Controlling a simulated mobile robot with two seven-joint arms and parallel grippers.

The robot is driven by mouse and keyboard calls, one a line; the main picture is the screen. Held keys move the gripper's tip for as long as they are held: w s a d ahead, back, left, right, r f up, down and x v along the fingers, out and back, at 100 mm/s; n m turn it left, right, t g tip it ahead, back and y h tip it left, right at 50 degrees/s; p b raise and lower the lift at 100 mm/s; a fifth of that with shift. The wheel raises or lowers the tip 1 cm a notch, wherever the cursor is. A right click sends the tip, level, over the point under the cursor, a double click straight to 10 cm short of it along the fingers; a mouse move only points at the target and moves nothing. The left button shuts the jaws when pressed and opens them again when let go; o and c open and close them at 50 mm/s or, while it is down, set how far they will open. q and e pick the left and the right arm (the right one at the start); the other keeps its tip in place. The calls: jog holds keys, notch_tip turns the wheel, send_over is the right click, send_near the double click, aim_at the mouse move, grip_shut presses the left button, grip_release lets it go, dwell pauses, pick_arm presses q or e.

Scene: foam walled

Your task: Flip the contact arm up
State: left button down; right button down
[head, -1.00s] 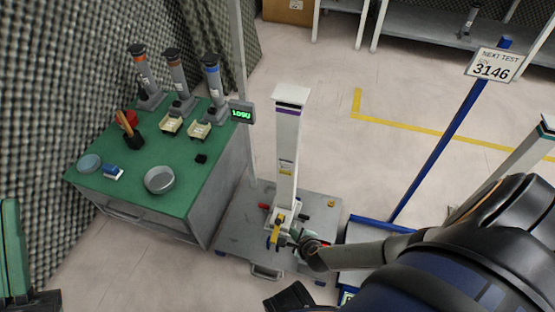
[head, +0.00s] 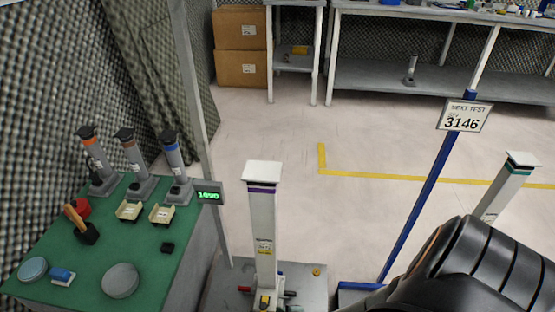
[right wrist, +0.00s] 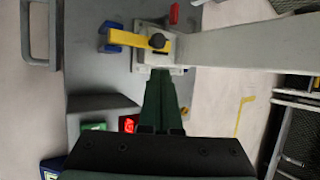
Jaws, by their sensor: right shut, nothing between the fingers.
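A white post (head: 262,225) with a purple band stands on a grey plate in the head view. A yellow arm (right wrist: 126,42) with a blue end (right wrist: 112,37) and a black knob is mounted at the foot of the post in the right wrist view; I take it to be the contact arm. It lies across the post's foot, pointing left in that view. Part of it shows at the bottom of the head view (head: 265,301). My right gripper (right wrist: 163,82) is shut and empty, its dark green fingertips close to the post's base, just below the yellow arm. I cannot tell whether they touch.
A red handle (right wrist: 174,13) sits on the plate (right wrist: 88,75) near the post. Green and red lit displays (right wrist: 128,124) are beside my fingers. A green-topped bench (head: 130,240) stands left. A blue sign pole (head: 425,200) stands right. Open floor lies behind.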

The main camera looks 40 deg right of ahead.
jog(key=b, duration=0.6)
send_near(268, 303)
jog(key=x, duration=0.4)
jog(key=shift+f, duration=0.15)
jog(key=shift+w+f, duration=0.3)
jog(key=shift+w, duration=0.15)
jog(key=shift+r, duration=0.15)
jog(key=shift+s+r+p, duration=0.1)
jog(key=shift+r+p, duration=0.05)
jog(key=shift+p, duration=0.15)
